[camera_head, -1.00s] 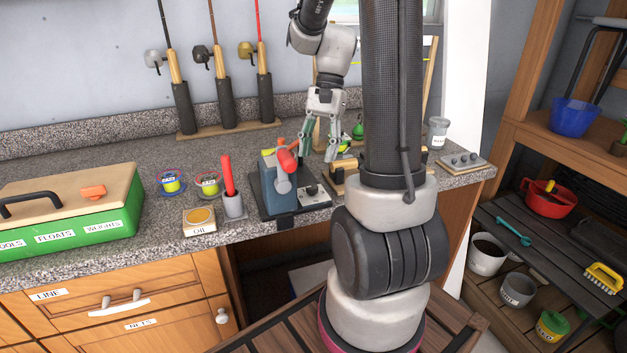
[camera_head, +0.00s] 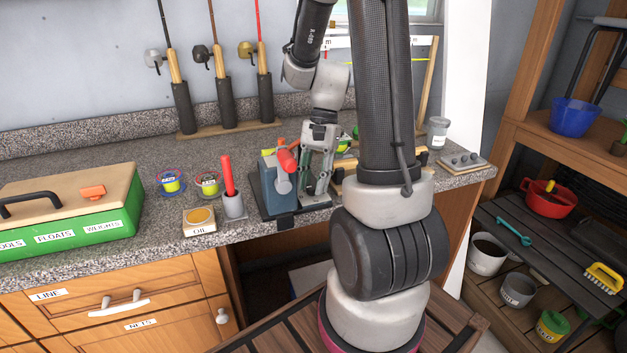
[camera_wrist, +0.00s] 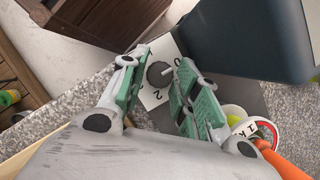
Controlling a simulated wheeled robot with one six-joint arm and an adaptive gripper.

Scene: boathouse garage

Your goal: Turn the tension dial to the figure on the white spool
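The tension dial (camera_wrist: 160,74) is a dark round knob on a white plate with figures in the wrist view. A "2" shows beside it; other figures are partly covered by my fingers. My gripper (camera_wrist: 158,70) is open, its green-padded fingers on either side of the knob; contact is unclear. In the head view my gripper (camera_head: 316,188) points down over the dial plate (camera_head: 318,201), right of the blue-grey winder (camera_head: 277,186), and hides the knob. A white, red-rimmed round piece with lettering (camera_wrist: 244,128) shows partly in the wrist view; I cannot tell if it is the white spool.
The winder's red handle (camera_head: 287,160) stands close left of my gripper. A wooden holder stands behind right.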

